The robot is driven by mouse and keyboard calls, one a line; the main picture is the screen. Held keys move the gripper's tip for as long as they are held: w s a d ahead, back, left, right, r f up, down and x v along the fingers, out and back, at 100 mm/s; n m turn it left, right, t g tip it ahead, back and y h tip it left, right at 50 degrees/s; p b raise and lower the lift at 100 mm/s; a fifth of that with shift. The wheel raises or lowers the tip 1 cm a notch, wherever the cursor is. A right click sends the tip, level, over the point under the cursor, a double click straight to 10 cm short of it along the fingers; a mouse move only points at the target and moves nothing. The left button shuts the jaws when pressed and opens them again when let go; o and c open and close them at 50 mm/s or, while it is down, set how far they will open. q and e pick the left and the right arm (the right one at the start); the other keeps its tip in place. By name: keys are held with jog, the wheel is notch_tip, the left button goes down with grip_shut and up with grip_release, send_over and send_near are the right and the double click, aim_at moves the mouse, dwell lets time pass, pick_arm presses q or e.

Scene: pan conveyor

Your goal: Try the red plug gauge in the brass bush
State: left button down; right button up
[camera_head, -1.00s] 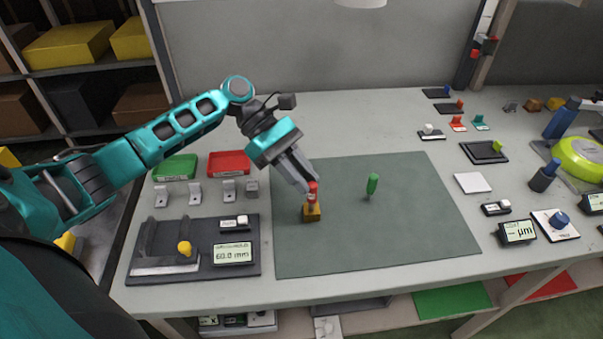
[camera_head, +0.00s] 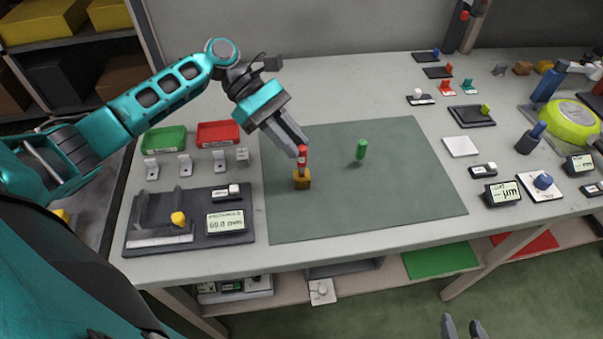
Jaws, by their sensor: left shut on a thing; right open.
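The red plug gauge (camera_head: 302,158) stands upright, its upper part between the fingertips of my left gripper (camera_head: 300,148), which is shut on it. The brass bush (camera_head: 302,182) is a small gold block on the green-grey mat, directly below the red gauge. The gauge's lower end meets the top of the bush in the picture; I cannot tell whether it is inside the bore or just above it. A green plug gauge (camera_head: 361,149) stands to the right on the mat. My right gripper (camera_head: 462,328) shows only its open fingertips at the bottom edge, in front of the bench.
The mat (camera_head: 400,200) is mostly clear. A fixture with a digital readout (camera_head: 226,222) lies left of it, with green (camera_head: 165,140) and red (camera_head: 218,133) trays behind. Several gauges, readouts and a lime-green round device (camera_head: 568,122) crowd the right side.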

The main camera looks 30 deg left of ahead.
pick_arm(q)
jog(key=shift+r+p, duration=0.7)
jog(key=shift+r, duration=1.8)
jog(key=shift+d, duration=0.1)
